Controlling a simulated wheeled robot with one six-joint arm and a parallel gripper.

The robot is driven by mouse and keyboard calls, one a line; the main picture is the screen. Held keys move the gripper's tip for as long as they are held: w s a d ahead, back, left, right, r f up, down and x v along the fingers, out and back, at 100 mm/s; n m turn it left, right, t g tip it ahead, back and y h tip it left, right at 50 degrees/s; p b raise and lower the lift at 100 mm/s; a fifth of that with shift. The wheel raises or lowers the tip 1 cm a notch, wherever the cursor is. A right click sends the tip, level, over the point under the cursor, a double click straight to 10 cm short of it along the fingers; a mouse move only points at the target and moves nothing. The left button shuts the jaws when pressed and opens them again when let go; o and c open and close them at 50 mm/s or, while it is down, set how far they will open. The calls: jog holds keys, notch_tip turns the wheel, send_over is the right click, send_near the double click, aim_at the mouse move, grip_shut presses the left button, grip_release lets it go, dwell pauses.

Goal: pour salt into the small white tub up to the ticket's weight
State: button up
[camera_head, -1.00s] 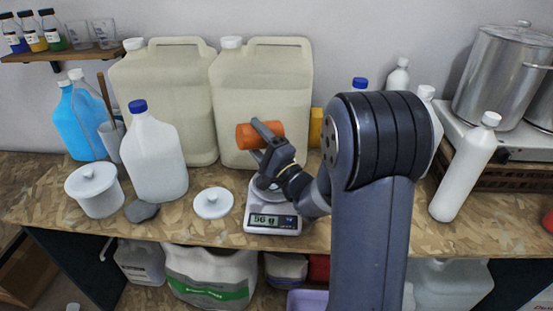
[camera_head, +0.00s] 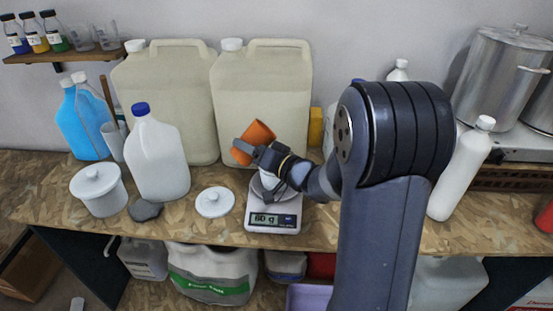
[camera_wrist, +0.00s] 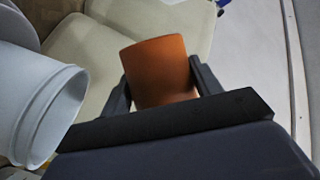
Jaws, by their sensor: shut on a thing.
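My gripper (camera_head: 250,149) is shut on an orange cup (camera_head: 259,133), held above the scale and tilted with its upper end toward the upper right. The cup also shows between my fingers in the wrist view (camera_wrist: 160,68). The kitchen scale (camera_head: 288,213) reads 60 g. A white tub (camera_wrist: 32,112) with a rim stands at the left of the wrist view, beside the cup. In the head view my gripper mostly hides what stands on the scale. The salt inside the cup and tub cannot be seen. I see no readable ticket.
A loose white lid (camera_head: 214,202) lies left of the scale. Two big canisters (camera_head: 170,100) are behind. A white bottle (camera_head: 460,170) stands right of my arm.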

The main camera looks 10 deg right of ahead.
aim_at(248, 163)
jog(key=shift+a+f+n+g+h, duration=0.15)
jog(key=shift+f+n+g+h, duration=0.2)
jog(key=shift+f+n, duration=0.5)
jog(key=shift+s+a+f+n+g+h+b, duration=0.1)
jog(key=shift+a+f+n+g+h+b, duration=0.1)
jog(key=shift+a+f+n+h, duration=0.3)
jog(key=shift+s+a+f+n+g+h+b, duration=0.15)
jog(key=shift+a+n, duration=0.2)
jog(key=shift+n, duration=0.3)
jog(key=shift+a+n+h, duration=0.35)
jog(key=shift+n+h, duration=0.05)
jog(key=shift+n, duration=0.3)
jog(key=shift+n+h, duration=0.6)
jog(key=shift+n, duration=0.2)
jog(key=r+p, duration=0.4)
jog(key=shift+a+r, duration=0.15)
jog(key=shift+a, duration=0.2)
jog(key=shift+f, duration=0.2)
